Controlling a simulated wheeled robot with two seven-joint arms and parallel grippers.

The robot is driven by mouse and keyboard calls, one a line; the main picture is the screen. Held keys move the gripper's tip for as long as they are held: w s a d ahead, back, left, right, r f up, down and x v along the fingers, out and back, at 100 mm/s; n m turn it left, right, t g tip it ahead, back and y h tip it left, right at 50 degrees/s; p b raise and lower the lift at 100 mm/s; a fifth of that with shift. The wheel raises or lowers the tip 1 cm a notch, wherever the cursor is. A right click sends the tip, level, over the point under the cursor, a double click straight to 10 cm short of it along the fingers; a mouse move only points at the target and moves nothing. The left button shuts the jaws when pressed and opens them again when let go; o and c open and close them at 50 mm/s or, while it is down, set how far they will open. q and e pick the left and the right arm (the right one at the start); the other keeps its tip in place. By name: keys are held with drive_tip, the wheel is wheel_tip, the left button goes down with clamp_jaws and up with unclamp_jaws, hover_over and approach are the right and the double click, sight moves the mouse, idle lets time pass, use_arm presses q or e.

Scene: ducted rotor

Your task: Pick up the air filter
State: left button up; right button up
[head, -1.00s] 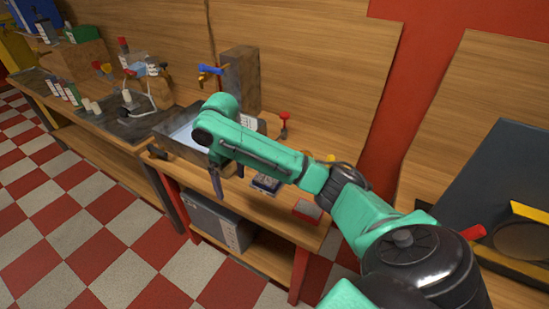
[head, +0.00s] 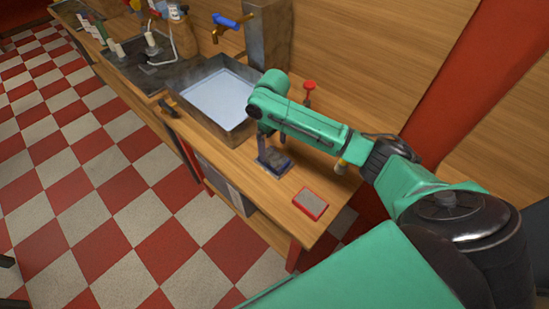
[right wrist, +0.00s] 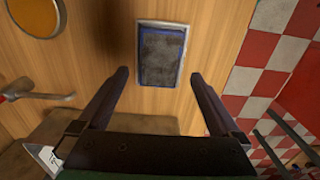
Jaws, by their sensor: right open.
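A flat rectangular filter panel with a dark grey face and blue frame (head: 277,166) lies on the wooden bench, right of the sink; I take it as the air filter. It also shows whole in the right wrist view (right wrist: 163,54), with a pale rim. My right gripper (head: 264,150) is over it, pointing down, and partly hides it in the head view. In the right wrist view the gripper (right wrist: 160,78) is open and empty, with the panel between and just beyond the fingertips. I cannot tell the height left between them. My left gripper is not in view.
A similar red-framed grey panel (head: 311,203) lies nearer the bench's right end. A sink basin (head: 217,98) with a blue-handled tap (head: 228,20) is to the left. A red-topped item (head: 309,88) stands behind my arm. Bare wood surrounds the blue-framed panel.

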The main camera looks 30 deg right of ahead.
sight(274, 157)
wheel_tip(274, 157, down, 5)
drive_tip(key=shift+s+d+r+p, duration=0.1)
drive_tip(key=shift+s+r+p, duration=0.05)
drive_tip(key=shift+p, duration=0.35)
drive_tip(key=shift+f, duration=0.2)
drive_tip(key=c, duration=1.3)
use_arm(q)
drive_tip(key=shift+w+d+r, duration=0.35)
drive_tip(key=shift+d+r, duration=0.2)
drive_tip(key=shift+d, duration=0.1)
